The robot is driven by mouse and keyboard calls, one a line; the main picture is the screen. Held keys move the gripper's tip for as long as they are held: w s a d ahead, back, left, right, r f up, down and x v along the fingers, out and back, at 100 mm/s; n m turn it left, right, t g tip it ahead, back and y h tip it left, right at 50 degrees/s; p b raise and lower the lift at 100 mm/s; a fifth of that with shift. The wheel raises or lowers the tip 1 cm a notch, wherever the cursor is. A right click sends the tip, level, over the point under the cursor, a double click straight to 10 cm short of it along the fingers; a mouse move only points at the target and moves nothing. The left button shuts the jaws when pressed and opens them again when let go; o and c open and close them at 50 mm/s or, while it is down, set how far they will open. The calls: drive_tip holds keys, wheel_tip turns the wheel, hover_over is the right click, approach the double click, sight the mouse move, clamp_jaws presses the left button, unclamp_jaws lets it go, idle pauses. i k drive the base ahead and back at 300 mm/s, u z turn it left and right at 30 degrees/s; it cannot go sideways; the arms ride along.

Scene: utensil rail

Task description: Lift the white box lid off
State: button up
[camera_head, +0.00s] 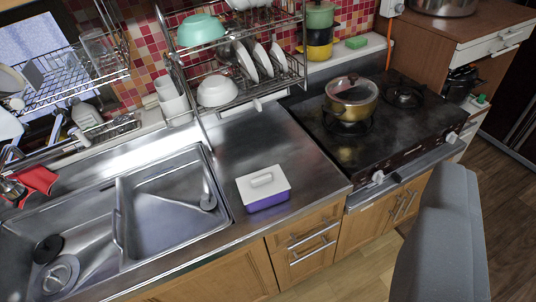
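The box stands on the steel counter between the sink and the stove, near the front edge. Nothing touches the lid. My gripper does not show in this view.
The sink (165,195) lies left of the box. The stove (395,125) with a gold pot (351,98) is to the right. A dish rack (240,75) stands behind. A grey rounded chair-like form (440,240) rises at lower right. Counter around the box is clear.

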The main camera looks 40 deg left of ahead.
sight(266, 183)
drive_tip(key=u, duration=0.1)
drive_tip(key=i, duration=1.15)
drive_tip(key=u, duration=0.1)
